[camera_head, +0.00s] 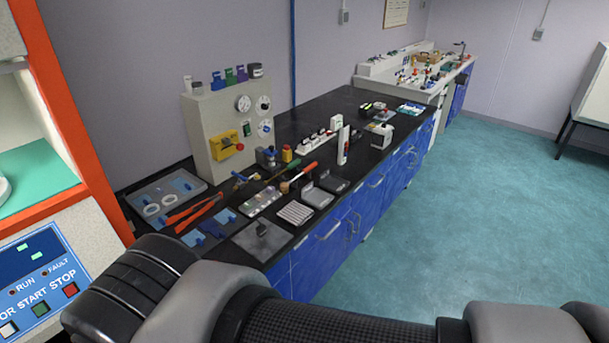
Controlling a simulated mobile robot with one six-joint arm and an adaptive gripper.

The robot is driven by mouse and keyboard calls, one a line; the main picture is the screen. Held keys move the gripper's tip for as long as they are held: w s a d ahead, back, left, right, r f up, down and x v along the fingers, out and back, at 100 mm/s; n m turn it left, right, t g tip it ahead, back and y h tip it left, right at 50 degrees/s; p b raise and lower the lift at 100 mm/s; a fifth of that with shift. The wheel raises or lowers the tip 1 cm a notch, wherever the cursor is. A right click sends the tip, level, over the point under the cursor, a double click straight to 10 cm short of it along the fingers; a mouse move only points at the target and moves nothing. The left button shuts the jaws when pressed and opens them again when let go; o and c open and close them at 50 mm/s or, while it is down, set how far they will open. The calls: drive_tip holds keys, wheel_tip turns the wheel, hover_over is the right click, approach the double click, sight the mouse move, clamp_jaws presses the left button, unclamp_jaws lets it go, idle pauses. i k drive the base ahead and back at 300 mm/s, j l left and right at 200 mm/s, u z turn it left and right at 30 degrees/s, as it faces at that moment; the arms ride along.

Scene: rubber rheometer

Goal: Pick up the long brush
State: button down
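On the black bench, a thin tool with an orange-red handle (309,168) lies slanted, its lower end at a small brown piece (284,187). Close behind it lies a thin tool with a green handle (293,164). Either could be the long brush; they are too small to tell for sure. Both lie among other tools, and no gripper is near them. My grey and black arm links cross the bottom of the view, well in front of the bench. My gripper is not in view.
A red-orange tool (196,213) lies to the left near a grey tray (133,203). A beige instrument box (206,160) stands behind. Grey blocks and a plate (262,242) line the front edge. An orange-framed machine (75,115) stands at left. The teal floor (450,220) is clear.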

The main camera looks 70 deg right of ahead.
sight(284, 187)
drive_tip(key=z, duration=2.25)
drive_tip(key=i+l+u, duration=0.1)
drive_tip(key=u, duration=0.2)
drive_tip(key=i+l+u, duration=0.1)
drive_tip(key=u, duration=0.2)
drive_tip(key=i+l+u, duration=0.1)
drive_tip(key=l, duration=0.25)
drive_tip(key=i+l, duration=0.3)
drive_tip(key=i+l+u, duration=0.15)
drive_tip(key=l, duration=0.2)
drive_tip(key=i+l, duration=0.15)
drive_tip(key=l, duration=0.2)
drive_tip(key=i+l+u, duration=0.15)
drive_tip(key=l, duration=0.25)
drive_tip(key=i+l+u, duration=0.1)
drive_tip(key=l, duration=0.25)
drive_tip(key=i+l, duration=0.2)
drive_tip(key=l, duration=0.2)
drive_tip(key=i+l, duration=0.15)
drive_tip(key=l, duration=0.2)
drive_tip(key=i+l, duration=0.15)
drive_tip(key=l, duration=0.25)
drive_tip(key=i+l, duration=0.15)
drive_tip(key=l, duration=0.2)
drive_tip(key=i+l, duration=0.15)
drive_tip(key=l, duration=0.2)
drive_tip(key=i+l+u, duration=0.1)
drive_tip(key=l, duration=0.3)
drive_tip(key=j, duration=0.3)
